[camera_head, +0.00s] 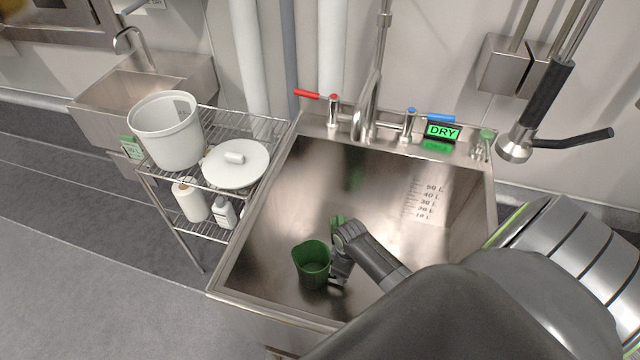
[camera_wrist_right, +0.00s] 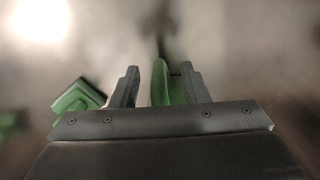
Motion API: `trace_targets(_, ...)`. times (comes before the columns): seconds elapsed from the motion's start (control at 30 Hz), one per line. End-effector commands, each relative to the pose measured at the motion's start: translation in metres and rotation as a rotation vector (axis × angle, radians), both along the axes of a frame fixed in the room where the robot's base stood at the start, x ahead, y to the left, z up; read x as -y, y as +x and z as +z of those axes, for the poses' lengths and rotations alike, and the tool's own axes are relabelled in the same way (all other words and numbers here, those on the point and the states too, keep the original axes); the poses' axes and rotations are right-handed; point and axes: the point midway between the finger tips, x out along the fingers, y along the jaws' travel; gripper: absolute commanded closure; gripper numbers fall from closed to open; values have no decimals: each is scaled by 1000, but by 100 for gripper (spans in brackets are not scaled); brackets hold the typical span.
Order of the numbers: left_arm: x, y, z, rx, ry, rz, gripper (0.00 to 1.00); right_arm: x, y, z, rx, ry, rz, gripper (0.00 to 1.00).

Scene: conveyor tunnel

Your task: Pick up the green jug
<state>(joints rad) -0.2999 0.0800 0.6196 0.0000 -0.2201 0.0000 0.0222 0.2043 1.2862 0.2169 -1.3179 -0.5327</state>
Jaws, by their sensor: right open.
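The green jug (camera_head: 312,260) stands in the steel sink, near its front left, with its open top up. My right gripper (camera_head: 337,280) is low in the sink, close against the jug's right side. In the right wrist view its two fingers (camera_wrist_right: 158,74) are apart. An upright green part (camera_wrist_right: 160,86), which looks like part of the jug, shows between them, nearer the right finger. I cannot tell whether either finger touches it. My left gripper is in neither view.
The sink's front rim (camera_head: 270,309) is close to the jug. A wire rack (camera_head: 183,226) with a white bucket (camera_head: 168,137) and white lid (camera_head: 237,164) stands left. The sink's right floor looks clear.

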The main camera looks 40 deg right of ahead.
Motion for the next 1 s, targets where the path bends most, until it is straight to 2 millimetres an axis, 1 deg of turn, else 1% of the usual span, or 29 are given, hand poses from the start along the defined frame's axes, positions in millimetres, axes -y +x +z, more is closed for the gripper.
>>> trace_targets(0.03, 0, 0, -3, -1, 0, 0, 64, 0, 0, -7, 0, 0, 0, 59)
trace_targets(0.13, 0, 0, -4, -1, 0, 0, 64, 0, 0, -14, 1, 0, 1, 59)
trace_targets(0.4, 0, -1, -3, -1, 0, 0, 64, 0, 0, -16, 1, 0, 1, 59)
trace_targets(0.43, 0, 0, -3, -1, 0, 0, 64, 0, 0, -16, 1, 0, 1, 60)
trace_targets(0.73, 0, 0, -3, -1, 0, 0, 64, 0, 0, -16, 1, 0, 1, 99)
trace_targets(1.0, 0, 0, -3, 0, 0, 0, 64, 0, 0, -16, 1, 0, 1, 100)
